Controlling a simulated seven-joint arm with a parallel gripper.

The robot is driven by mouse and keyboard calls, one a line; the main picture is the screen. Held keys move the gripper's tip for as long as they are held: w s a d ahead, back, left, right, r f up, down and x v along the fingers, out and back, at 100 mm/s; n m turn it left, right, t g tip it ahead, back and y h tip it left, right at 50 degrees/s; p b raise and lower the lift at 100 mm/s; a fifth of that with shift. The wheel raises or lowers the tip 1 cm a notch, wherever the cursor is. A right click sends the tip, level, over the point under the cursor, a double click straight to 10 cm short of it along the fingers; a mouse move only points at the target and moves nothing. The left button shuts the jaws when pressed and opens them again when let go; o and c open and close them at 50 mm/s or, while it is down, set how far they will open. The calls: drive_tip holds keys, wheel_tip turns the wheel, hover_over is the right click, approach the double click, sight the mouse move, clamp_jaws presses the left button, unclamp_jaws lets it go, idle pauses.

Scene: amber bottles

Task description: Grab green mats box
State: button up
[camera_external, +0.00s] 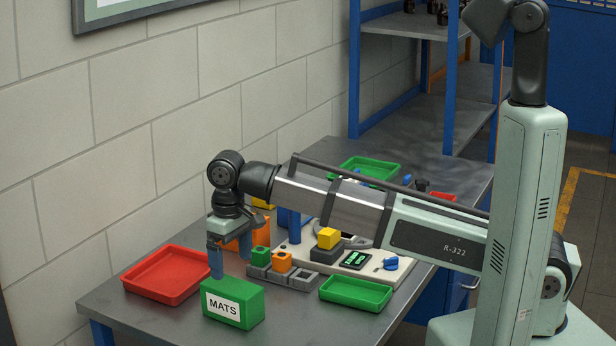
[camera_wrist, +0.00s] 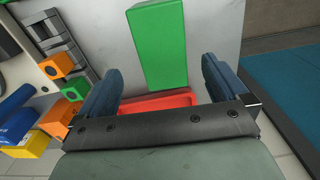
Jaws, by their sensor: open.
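The green mats box (camera_external: 247,302) stands upright near the front edge of the grey table, with a white "MATS" label on its side. My gripper (camera_external: 231,266) is open and empty, fingers pointing down, just above and behind the box. In the wrist view the green box (camera_wrist: 157,45) lies ahead of the fingers, roughly between their lines and apart from both. The label is not visible there.
A red tray (camera_external: 150,292) lies left of the box and shows between my fingers in the wrist view (camera_wrist: 150,104). A green tray (camera_external: 357,294) lies to the right. Grey blocks with green and orange cubes (camera_external: 282,261) stand close behind the box. The table's front edge is near.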

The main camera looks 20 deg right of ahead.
sight(232, 299)
drive_tip(key=shift+a+f, duration=0.2)
drive_tip(key=shift+f, duration=5.35)
drive_tip(key=c, duration=1.1)
drive_tip(key=shift+r, duration=0.15)
